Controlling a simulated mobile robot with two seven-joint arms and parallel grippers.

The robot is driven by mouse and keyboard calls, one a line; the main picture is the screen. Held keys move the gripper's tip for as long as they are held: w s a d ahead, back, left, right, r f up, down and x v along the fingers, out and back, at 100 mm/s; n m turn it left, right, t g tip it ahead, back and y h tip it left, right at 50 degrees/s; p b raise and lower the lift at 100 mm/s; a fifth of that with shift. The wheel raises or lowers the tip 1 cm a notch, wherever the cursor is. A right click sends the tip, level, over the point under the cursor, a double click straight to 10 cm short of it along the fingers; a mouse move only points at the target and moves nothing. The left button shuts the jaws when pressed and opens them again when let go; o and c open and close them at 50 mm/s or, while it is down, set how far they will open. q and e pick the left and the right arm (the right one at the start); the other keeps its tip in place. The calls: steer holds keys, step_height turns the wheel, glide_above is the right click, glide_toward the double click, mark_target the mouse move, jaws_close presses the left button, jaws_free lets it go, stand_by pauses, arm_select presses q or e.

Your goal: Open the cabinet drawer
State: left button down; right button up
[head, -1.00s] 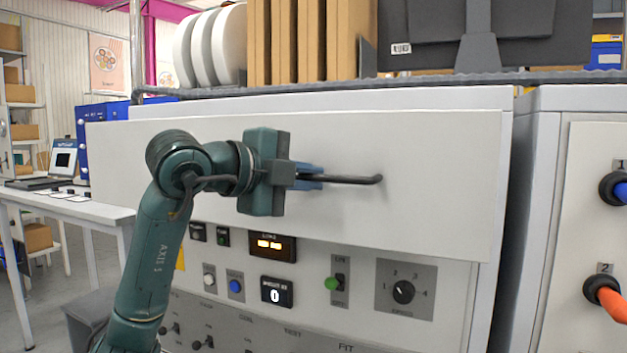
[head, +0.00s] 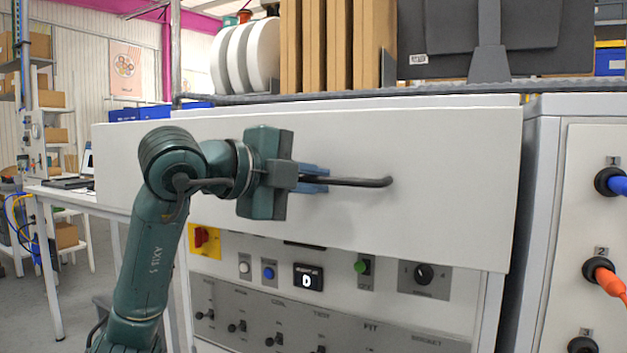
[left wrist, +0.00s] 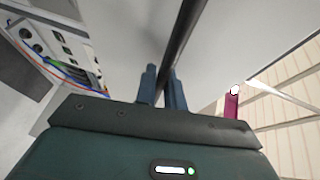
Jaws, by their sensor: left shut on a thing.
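The cabinet drawer (head: 440,170) has a wide white front and stands out from the cabinet, above the control panel. Its dark bar handle (head: 360,182) runs sideways across the front. My left gripper (head: 318,178) is shut on the handle's left part, which hides the handle's left end in the head view. In the left wrist view the handle (left wrist: 182,40) passes between the two blue fingers (left wrist: 162,85). My right gripper is in neither view.
Below the drawer is a control panel (head: 330,310) with knobs and switches. Cardboard sheets (head: 340,45), white reels (head: 245,55) and a monitor (head: 490,40) stand on top. At right, a second cabinet (head: 585,140) has blue and orange cables plugged in. A white table (head: 75,196) stands at left.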

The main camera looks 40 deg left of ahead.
arm_select(q)
steer(key=shift+s, duration=0.1)
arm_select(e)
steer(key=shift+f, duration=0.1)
arm_select(q)
steer(key=c, duration=1.5)
jaws_free()
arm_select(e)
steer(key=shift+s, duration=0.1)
arm_select(q)
steer(key=b+v, duration=0.1)
steer(key=v, duration=1.2)
steer(key=shift+b, duration=0.35)
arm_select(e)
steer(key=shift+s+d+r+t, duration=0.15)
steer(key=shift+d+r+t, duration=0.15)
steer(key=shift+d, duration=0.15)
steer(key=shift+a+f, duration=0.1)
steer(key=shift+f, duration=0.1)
